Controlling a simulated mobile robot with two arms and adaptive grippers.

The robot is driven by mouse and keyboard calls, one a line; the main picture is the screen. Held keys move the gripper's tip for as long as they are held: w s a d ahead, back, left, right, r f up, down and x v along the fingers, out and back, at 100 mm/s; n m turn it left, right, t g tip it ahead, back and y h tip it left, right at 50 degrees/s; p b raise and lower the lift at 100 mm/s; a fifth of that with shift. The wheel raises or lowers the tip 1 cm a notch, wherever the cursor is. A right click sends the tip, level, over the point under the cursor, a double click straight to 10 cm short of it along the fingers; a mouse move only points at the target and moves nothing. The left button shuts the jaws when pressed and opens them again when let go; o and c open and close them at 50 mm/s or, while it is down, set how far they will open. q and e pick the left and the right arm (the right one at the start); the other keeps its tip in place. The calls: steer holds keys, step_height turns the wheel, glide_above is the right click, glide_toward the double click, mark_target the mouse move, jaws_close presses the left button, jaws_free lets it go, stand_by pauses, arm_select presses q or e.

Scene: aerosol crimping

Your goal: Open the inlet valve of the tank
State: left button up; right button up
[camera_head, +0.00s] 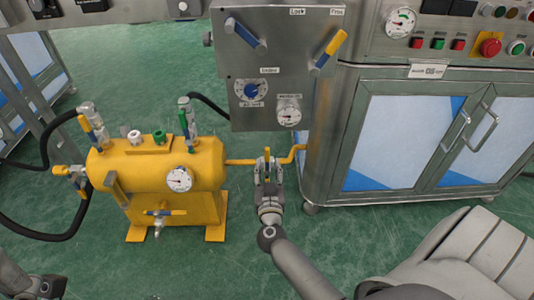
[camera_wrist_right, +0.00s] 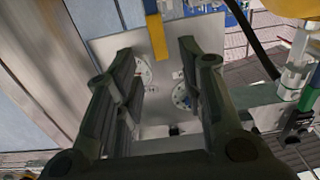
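The yellow tank (camera_head: 150,175) stands on the green floor at left. A yellow pipe (camera_head: 240,162) runs from its right side toward the steel cabinet. My right gripper (camera_head: 267,165) is at this pipe, where a small upright yellow lever (camera_head: 267,153) shows by its fingers. In the right wrist view, my right gripper (camera_wrist_right: 158,75) has its fingers wide apart. A yellow bar (camera_wrist_right: 156,38) shows between and beyond the fingertips; contact cannot be told. No label shows which valve is the inlet. Part of my left arm's end (camera_head: 40,287) shows at the bottom left; its fingers are not clear.
A steel panel (camera_head: 270,110) with gauges and blue and yellow levers is behind my right gripper. A steel cabinet (camera_head: 400,140) stands at right. Other valves (camera_head: 92,127) with blue-and-yellow handles and black hoses (camera_head: 60,237) are around the tank.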

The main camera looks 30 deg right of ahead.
mark_target(267, 154)
steer(key=b+x, duration=0.2)
steer(key=x, duration=0.5)
steer(key=shift+w+d+b, duration=0.25)
steer(key=shift+w+b, duration=0.05)
jaws_close()
